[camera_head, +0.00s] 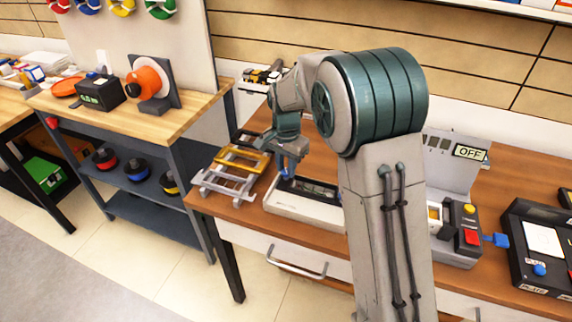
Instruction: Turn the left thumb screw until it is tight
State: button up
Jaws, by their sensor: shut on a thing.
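A low white instrument (300,208) with a dark recessed top lies on the wooden bench in the middle of the view. My gripper (287,174) points down at the left end of this instrument. Its narrow blue fingers are shut at the instrument's top, where the left thumb screw sits. The screw itself is hidden by the fingers and too small to make out. How far it is turned cannot be seen. My arm covers the instrument's right end, so no other screw shows.
A grey and yellow rack (240,168) stands close on the left of the instrument. A grey machine with a red button (471,237) and an OFF sign (469,153) stands right of my arm. A black control box (540,245) is at far right.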

jog(key=shift+r, duration=0.1)
dwell(0.3)
jog(key=o, duration=1)
notch_tip(320, 180, up, 14)
jog(key=shift+p, duration=0.3)
jog(key=s+d+r+n+t+p, duration=0.2)
jog(key=s+d+r+n, duration=0.1)
jog(key=s+d, duration=0.9)
jog(key=s+d+f+n, duration=0.2)
jog(key=s, duration=0.5)
jog(key=s+d+f+n+p, duration=0.1)
jog(key=s+f, duration=0.1)
jog(key=s, duration=0.4)
jog(key=shift+s+d+n+t, duration=0.35)
jog(key=shift+n+t, duration=0.05)
